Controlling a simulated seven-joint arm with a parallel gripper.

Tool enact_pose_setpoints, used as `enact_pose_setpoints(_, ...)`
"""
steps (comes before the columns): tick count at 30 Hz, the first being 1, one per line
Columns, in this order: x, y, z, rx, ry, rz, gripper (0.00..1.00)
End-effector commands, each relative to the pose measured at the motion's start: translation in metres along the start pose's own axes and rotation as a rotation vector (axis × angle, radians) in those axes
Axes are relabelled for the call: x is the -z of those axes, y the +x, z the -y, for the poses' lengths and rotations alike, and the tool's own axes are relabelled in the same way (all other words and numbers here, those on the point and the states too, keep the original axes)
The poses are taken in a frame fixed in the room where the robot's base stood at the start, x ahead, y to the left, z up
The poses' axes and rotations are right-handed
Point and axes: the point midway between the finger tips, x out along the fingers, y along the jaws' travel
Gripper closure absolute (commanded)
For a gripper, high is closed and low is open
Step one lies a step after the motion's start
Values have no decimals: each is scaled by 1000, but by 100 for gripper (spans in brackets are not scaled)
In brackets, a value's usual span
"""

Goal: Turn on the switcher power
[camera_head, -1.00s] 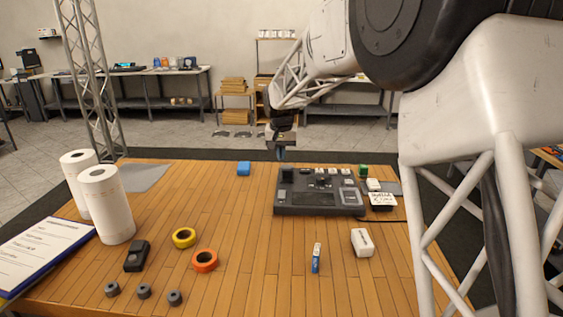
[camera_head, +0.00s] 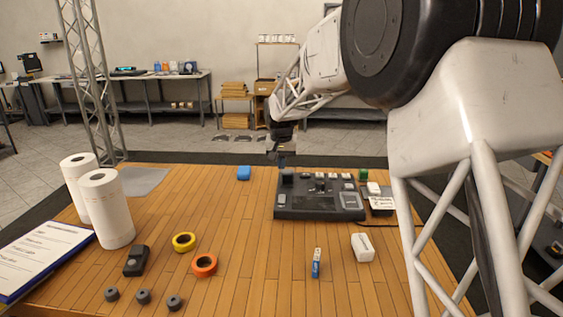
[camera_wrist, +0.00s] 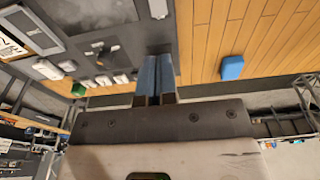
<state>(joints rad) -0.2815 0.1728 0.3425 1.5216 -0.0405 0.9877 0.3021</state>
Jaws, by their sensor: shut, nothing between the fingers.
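The switcher (camera_head: 318,213) is a flat black panel at the right of the wooden table. It carries several pale keys along its far side, a grey-framed screen at its right and dark raised parts at its left. My gripper (camera_head: 281,163) is over its far left corner, pointing down. In the wrist view the blue fingers (camera_wrist: 157,82) are pressed together and empty, beside the switcher (camera_wrist: 135,38). Contact with the switcher cannot be told. I cannot make out which control is the power switch or its state.
A blue block (camera_head: 243,173) sits left of the switcher. A white box (camera_head: 362,247) and a small blue-white item (camera_head: 316,263) stand in front. Tape rolls (camera_head: 204,265), paper rolls (camera_head: 107,210) and a clipboard (camera_head: 35,253) are at left. The middle of the table is clear.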

Motion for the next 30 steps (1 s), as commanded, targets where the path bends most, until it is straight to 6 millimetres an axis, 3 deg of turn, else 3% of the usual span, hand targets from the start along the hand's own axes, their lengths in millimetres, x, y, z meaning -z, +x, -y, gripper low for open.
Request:
enact_pose_setpoints(18,0,91,0,0,0,1,100)
enact_pose_setpoints(30,0,116,0,0,0,0,100)
